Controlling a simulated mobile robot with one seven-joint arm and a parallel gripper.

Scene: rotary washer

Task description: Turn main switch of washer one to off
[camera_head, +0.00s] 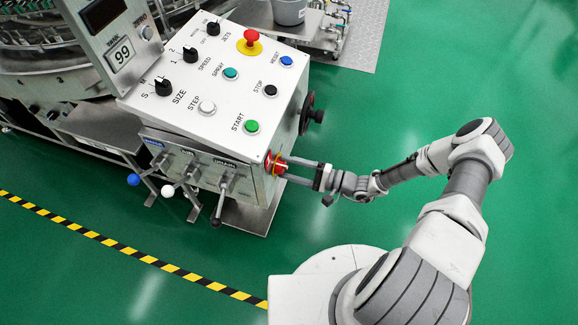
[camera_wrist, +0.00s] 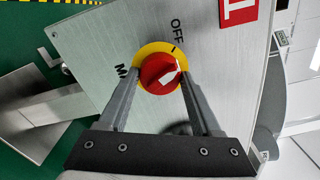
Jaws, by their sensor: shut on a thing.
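The main switch (camera_wrist: 158,73) is a red round knob on a yellow ring, on the metal side panel of the washer's control box (camera_head: 205,90). My gripper (camera_wrist: 161,76) is shut on the knob, one finger on each side. In the head view, my gripper (camera_head: 285,169) reaches the red switch (camera_head: 270,162) from the right. The fingers partly cover it there.
A black handwheel (camera_head: 311,115) sticks out above the switch. Levers with blue (camera_head: 133,179), white (camera_head: 167,190) and black (camera_head: 216,221) ends project from the front. A red sign (camera_wrist: 238,12) is on the panel. Green floor to the right is clear.

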